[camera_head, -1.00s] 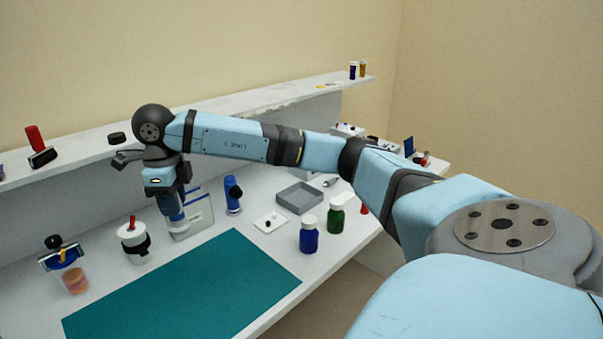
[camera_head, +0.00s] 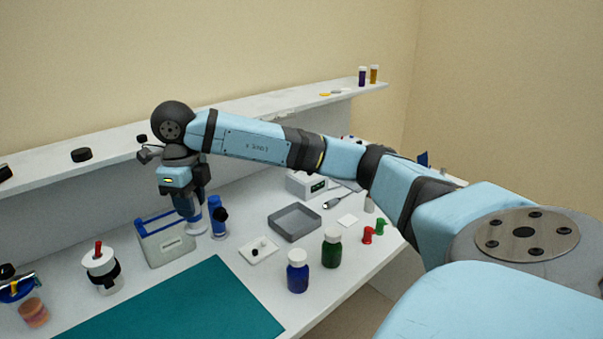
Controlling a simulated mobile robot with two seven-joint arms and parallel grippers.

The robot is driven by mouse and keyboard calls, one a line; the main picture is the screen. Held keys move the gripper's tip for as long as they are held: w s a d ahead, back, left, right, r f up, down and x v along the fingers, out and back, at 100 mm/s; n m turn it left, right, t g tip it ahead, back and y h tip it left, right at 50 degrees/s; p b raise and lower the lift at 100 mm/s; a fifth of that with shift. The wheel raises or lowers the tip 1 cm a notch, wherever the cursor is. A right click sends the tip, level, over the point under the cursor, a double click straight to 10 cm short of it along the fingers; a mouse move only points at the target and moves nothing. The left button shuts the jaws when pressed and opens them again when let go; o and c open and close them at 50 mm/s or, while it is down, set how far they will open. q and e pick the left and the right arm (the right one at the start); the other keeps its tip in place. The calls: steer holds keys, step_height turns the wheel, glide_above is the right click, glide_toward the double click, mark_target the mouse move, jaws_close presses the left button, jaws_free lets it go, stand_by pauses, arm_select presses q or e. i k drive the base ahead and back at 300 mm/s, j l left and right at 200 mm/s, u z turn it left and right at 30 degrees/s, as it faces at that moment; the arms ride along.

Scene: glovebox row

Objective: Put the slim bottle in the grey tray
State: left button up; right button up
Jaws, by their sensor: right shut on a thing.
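My right gripper (camera_head: 188,205) points down at the left middle and is shut on a slim blue bottle with a pale lower part (camera_head: 197,226). The gripper hides the bottle's upper part. The bottle appears upright, just right of a grey and blue rack (camera_head: 168,244); I cannot tell whether it touches the bench. The grey tray (camera_head: 273,227) is a shallow square tray on the bench, to the right of the gripper, and looks empty. My left gripper is not in view.
A blue stand-like thing (camera_head: 216,216) is close right of the held bottle. A white plate (camera_head: 258,251), a blue bottle (camera_head: 297,272) and a green bottle (camera_head: 331,250) stand in front of the tray. A teal mat (camera_head: 190,305) covers the front. A shelf (camera_head: 240,112) runs behind.

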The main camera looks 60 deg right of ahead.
mark_target(295, 224)
steer(key=l, duration=0.9)
steer(key=i+l, duration=0.1)
steer(key=l, duration=0.8)
